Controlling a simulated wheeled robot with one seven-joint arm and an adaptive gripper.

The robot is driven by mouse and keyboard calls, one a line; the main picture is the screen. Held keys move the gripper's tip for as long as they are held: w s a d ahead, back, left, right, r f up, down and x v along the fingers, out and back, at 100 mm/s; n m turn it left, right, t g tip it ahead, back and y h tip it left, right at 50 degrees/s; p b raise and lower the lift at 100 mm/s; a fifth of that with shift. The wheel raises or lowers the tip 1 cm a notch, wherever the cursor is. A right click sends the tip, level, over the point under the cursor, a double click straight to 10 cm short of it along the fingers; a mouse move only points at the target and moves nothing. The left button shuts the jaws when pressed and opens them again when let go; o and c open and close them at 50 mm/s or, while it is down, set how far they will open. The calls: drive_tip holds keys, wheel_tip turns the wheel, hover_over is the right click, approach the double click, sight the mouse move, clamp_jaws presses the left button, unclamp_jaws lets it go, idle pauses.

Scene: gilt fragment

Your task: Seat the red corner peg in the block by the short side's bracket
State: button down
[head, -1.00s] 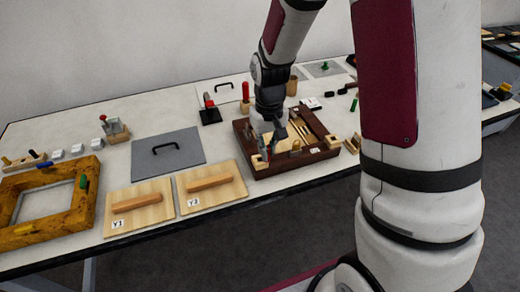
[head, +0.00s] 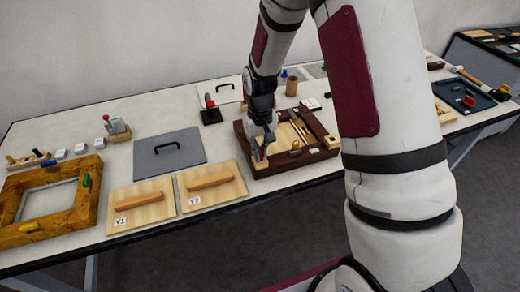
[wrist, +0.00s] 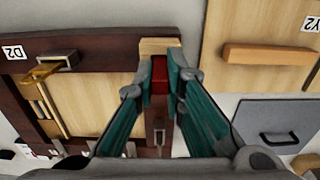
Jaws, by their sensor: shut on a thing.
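The red corner peg (wrist: 159,72) is upright between the fingers of my gripper (wrist: 160,88) in the wrist view, and the gripper is shut on it. A pale wood corner block (wrist: 160,45) lies just beyond the peg, at the end of the dark wooden frame (wrist: 100,55). I cannot tell whether the peg's lower end is in the block. A brass bracket (wrist: 42,73) sits on the frame side by the D2 label. In the head view my gripper (head: 260,157) is over the front left corner of the frame (head: 290,168), largely hiding peg and block.
Two pale boards with handles, Y1 (head: 155,195) and Y2 (head: 230,175), lie left of the frame. A grey lid (head: 185,140) and an orange-brown frame (head: 85,210) lie further left. Another pale block (head: 331,141) is on the dark frame's right corner.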

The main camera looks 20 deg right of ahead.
sight(260, 148)
drive_tip(key=shift+f, duration=0.4)
drive_tip(key=shift+f, duration=0.15)
drive_tip(key=c, duration=1.7)
unclamp_jaws()
drive_tip(key=shift+o, duration=0.2)
wheel_tip(260, 148, up, 12)
drive_tip(key=b, duration=0.1)
drive_tip(key=s+r+t, duration=0.3)
drive_tip(key=s+r, duration=0.7)
drive_tip(key=r, duration=0.4)
drive_tip(key=s+r+t, duration=0.2)
drive_tip(key=s+r, duration=0.2)
drive_tip(key=s, duration=0.8)
drive_tip(key=shift+t, duration=0.3)
